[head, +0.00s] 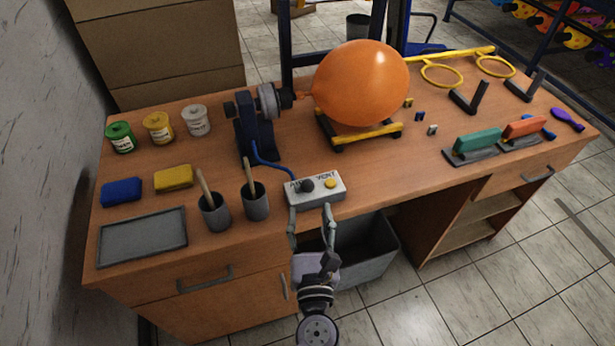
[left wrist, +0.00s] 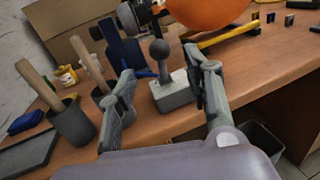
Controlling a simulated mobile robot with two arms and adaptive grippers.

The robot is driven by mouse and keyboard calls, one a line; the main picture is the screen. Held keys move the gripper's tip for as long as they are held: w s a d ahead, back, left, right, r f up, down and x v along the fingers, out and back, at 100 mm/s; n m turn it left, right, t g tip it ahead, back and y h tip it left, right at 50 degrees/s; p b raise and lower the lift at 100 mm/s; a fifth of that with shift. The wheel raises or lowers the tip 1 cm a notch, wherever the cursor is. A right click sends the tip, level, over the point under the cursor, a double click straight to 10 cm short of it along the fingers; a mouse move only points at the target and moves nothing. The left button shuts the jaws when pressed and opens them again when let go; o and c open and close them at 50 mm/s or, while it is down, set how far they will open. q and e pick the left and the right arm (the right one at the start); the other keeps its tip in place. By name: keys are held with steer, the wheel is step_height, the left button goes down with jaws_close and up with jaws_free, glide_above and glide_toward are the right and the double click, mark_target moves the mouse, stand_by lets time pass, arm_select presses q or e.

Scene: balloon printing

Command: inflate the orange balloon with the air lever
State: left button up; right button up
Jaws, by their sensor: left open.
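The orange balloon (head: 361,84) is large, round and swollen. Its neck points left to the nozzle of the dark inflator stand (head: 257,128), and its body rests over a yellow cradle (head: 368,132). A blue hose runs from the stand to a grey control box (head: 316,191) marked AIR and VENT. The box has a dark-knobbed air lever (head: 307,186) and a yellow vent button (head: 330,183). My left gripper (head: 311,210) is open at the front edge of the box. In the left wrist view the lever (left wrist: 160,52) stands between the spread fingers, apart from both. My right gripper is not in view.
Two cups (head: 215,212) with wooden-handled tools stand left of the box. A grey tray (head: 142,237), blue and yellow pads and paint jars are further left. Stamps (head: 478,139) and yellow rings are at the right. A grey bin (head: 366,250) stands below the desk front.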

mark_target(308, 192)
arm_select(q)
steer(key=w, duration=0.3)
steer(key=w+p, duration=0.1)
steer(key=w, duration=0.2)
steer(key=w+p, duration=0.1)
steer(key=w, duration=0.2)
steer(key=shift+a, duration=0.25)
steer(key=shift+c, duration=0.3)
jaws_close()
